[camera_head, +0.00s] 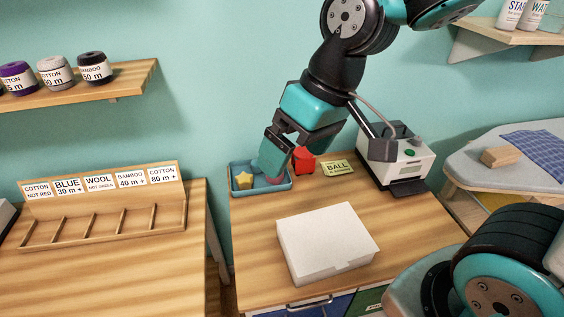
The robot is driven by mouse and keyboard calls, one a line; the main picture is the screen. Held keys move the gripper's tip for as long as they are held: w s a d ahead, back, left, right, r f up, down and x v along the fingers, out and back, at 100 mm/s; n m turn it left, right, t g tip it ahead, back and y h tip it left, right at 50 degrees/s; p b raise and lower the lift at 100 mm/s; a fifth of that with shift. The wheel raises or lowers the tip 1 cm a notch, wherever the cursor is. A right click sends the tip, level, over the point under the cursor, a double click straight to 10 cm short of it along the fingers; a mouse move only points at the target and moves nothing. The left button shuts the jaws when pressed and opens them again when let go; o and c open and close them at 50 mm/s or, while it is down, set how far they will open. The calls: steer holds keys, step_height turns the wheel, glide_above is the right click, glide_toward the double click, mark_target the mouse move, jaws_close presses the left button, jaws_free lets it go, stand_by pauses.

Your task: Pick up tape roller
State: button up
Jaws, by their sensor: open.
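My gripper (273,160) is open and points down over the right part of a blue tray (262,189) at the back left of the middle table. A small pinkish thing (275,181) shows in the tray just under the fingers. The fingers cover most of it, so I cannot tell whether it is the tape roller or whether they touch it. A yellow star-shaped thing (243,181) lies in the left part of the tray. A red thing (303,159) stands right of the tray, partly behind my gripper. No tape roller is clearly recognisable.
A closed white box (325,240) lies mid-table. A "BALL" card (337,168) and a white machine (397,158) are at the back right. A labelled wooden rack (105,210) stands on the left table. The table's front left is clear.

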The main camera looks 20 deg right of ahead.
steer(key=w+d+f+m+t+h+b, duration=0.1)
steer(key=w+d+f+m, duration=0.15)
steer(key=w, duration=0.35)
steer(key=w+d+f+m+t+h+b, duration=0.1)
steer(key=w+d+f, duration=0.25)
steer(key=w, duration=0.35)
steer(key=m+t+h+b, duration=0.1)
steer(key=m+h, duration=0.2)
glide_toward(305, 153)
steer(key=shift+m, duration=0.25)
steer(key=p+x, duration=0.2)
steer(key=x, duration=0.4)
steer(key=shift+f+p, duration=0.15)
steer(key=shift+p, duration=0.2)
steer(key=shift+p+x, duration=1.05)
steer(key=shift+x, duration=1.95)
steer(key=shift+a, duration=0.1)
steer(key=shift+c, duration=0.2)
steer(key=c, duration=1)
